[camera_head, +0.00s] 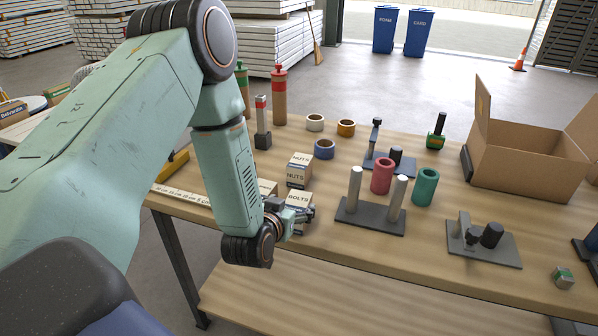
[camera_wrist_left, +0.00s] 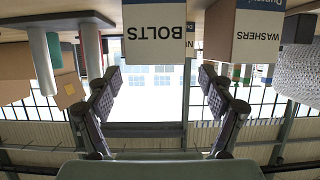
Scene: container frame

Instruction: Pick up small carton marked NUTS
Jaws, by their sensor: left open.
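The small carton marked NUTS (camera_head: 298,177) stands on the wooden table in the head view, with its label on the front face and top. A carton marked BOLTS (camera_head: 298,199) stands in front of it. My left gripper (camera_head: 308,213) is beside the BOLTS carton, overlapping its lower part. In the upside-down left wrist view, my left gripper (camera_wrist_left: 160,78) is open and empty, its fingers spread toward the BOLTS carton (camera_wrist_left: 154,32). I cannot tell whether they touch it. My right gripper is out of view.
A WASHERS carton (camera_wrist_left: 244,35) is beside BOLTS in the wrist view. A two-post stand (camera_head: 372,215) is close right of my gripper. Tape rolls (camera_head: 325,149) lie behind the cartons. An open cardboard box (camera_head: 520,165) is at right. The table's front edge is near.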

